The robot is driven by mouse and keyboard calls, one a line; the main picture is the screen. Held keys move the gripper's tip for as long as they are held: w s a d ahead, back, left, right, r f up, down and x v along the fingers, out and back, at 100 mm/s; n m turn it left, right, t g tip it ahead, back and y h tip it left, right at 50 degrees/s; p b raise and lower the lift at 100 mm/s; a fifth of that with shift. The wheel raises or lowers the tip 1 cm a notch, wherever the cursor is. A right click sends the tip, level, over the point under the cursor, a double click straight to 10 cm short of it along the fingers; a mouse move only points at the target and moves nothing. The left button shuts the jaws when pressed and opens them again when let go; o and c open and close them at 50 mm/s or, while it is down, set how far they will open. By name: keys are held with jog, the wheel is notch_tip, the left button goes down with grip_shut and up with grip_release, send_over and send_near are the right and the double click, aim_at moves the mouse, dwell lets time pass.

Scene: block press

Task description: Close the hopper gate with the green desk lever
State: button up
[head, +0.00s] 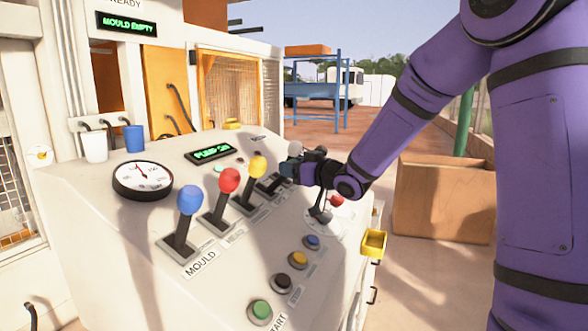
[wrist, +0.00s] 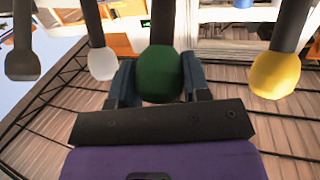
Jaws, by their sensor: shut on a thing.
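The green desk lever's round knob (wrist: 158,74) sits between the two fingers of my gripper (wrist: 160,90) in the wrist view. The fingers are shut on it from both sides. In the head view my gripper (head: 288,168) is at the far end of the lever row on the sloped desk (head: 120,235), and it hides the green knob. The lever's slot is partly covered, so its exact tilt cannot be told. I cannot pick out the hopper gate for sure in either view.
Blue (head: 190,199), red (head: 229,180) and yellow (head: 257,166) levers stand left of my gripper. A white knob (head: 295,148) is close behind it. A red-knobbed stick (head: 337,201) stands to its right. Displays read "PUMP ON" (head: 210,152) and "MOULD EMPTY" (head: 127,24).

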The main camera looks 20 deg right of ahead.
jog(key=shift+w+a+r+g, duration=0.2)
jog(key=shift+a+r+g, duration=0.05)
jog(key=shift+r+g, duration=0.05)
jog(key=shift+h, duration=0.3)
jog(key=shift+w+a+r, duration=1.15)
jog(key=shift+w+a, duration=0.1)
jog(key=shift+w, duration=0.05)
jog(key=o, duration=1.3)
jog(key=shift+c, duration=0.2)
jog(key=v, duration=1)
jog(key=shift+s+d, duration=0.25)
jog(key=shift+r, duration=0.15)
